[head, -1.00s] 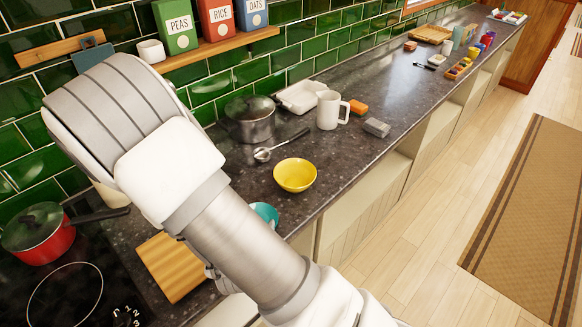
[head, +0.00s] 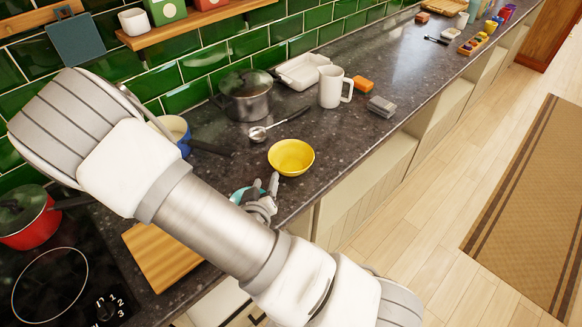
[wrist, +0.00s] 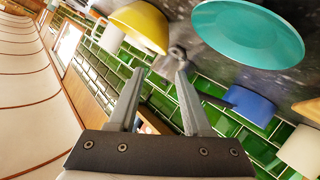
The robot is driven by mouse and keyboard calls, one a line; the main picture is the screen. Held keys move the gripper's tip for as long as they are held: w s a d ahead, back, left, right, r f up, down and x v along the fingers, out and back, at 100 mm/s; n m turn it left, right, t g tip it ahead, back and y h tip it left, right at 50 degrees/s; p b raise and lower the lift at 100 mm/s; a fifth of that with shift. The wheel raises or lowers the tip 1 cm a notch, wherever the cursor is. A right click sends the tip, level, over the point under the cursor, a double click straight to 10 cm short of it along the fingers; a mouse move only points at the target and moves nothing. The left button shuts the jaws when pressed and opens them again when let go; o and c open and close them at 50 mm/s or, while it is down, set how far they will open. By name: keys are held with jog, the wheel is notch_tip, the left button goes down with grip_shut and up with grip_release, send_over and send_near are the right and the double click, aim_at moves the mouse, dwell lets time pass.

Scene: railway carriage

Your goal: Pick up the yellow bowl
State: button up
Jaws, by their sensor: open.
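The yellow bowl (head: 291,157) stands upright on the dark countertop in the head view, near the counter's front edge. It also shows at the top of the wrist view (wrist: 143,24), beyond the left fingertip. My gripper (head: 266,186) is just in front of the bowl, on its near left side, in the head view. In the wrist view my gripper (wrist: 160,72) has its two fingers apart with nothing held between them. A gap appears to remain between the fingertips and the bowl.
A teal dish (wrist: 250,32) lies close beside my gripper. A ladle (head: 275,127), a lidded pot (head: 246,97), a white mug (head: 333,88) and a grey block (head: 381,106) stand behind the bowl. A wooden board (head: 160,254) and a blue pan (head: 176,131) are at left.

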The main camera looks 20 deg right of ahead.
aim_at(272, 159)
jog(key=b+x, duration=0.2)
jog(key=shift+w+f, duration=0.2)
jog(key=shift+f, duration=0.15)
jog(key=w+b, duration=0.1)
jog(key=b, duration=0.1)
jog(key=shift+d+f+b, duration=0.1)
jog(key=shift+d+b, duration=0.05)
jog(key=shift+b, duration=0.2)
jog(key=w+d+b, duration=0.1)
jog(key=b, duration=0.3)
jog(key=shift+f+b, duration=0.3)
jog(key=x, duration=0.4)
jog(key=shift+w+d+r, duration=0.1)
jog(key=shift+w+r, duration=0.05)
jog(key=shift+w, duration=0.1)
jog(key=shift+a+f+x, duration=0.1)
jog(key=shift+x, duration=1.25)
jog(key=shift+a+f+x, duration=0.15)
jog(key=shift+x, duration=1.15)
grip_shut()
